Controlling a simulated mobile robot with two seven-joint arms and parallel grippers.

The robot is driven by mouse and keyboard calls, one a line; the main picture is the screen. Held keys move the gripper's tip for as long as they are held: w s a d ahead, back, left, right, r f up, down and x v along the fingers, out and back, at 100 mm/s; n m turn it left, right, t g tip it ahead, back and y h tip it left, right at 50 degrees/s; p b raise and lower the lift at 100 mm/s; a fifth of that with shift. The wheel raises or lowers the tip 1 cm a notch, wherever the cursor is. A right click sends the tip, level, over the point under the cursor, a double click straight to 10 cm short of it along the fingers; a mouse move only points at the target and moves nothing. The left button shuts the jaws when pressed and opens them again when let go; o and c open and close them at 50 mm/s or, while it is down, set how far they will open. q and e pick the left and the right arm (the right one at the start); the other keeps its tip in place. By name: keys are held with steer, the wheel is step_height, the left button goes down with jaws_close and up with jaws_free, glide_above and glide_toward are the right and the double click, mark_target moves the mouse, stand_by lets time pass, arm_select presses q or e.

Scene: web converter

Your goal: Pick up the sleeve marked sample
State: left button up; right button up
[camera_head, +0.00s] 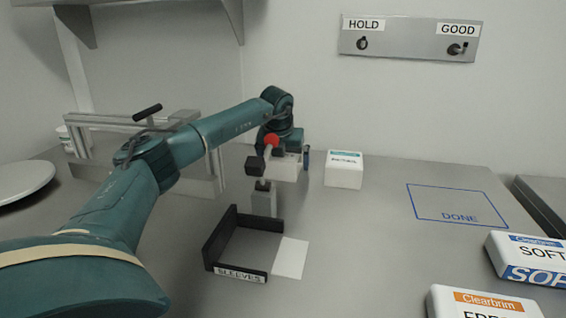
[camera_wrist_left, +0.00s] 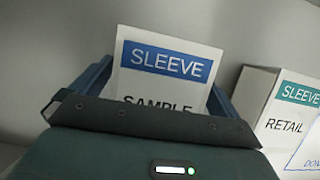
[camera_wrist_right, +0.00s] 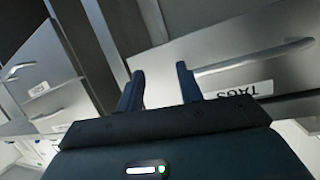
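The sleeve marked SAMPLE, a white box with a blue label band, shows upright in the left wrist view (camera_wrist_left: 165,88). In the head view it is a pale block (camera_head: 287,170), partly covered by my left gripper (camera_head: 291,158). The left fingers stand wide apart, one on each side of it. I cannot tell whether they press on it. A second white sleeve marked RETAIL, with a teal band, stands to its right (camera_wrist_left: 285,120) and in the head view (camera_head: 343,172). My right gripper (camera_wrist_right: 160,85) is open and empty, facing grey drawer fronts.
A black bracket labelled SLEEVES (camera_head: 240,274) and a white square (camera_head: 291,258) lie in front. The DONE outline (camera_head: 445,210) is empty. Clearbrim packs (camera_head: 480,304) lie front right. A HOLD/GOOD panel (camera_head: 410,38) hangs behind.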

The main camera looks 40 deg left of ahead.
arm_select(q)
steer(key=c, duration=0.9)
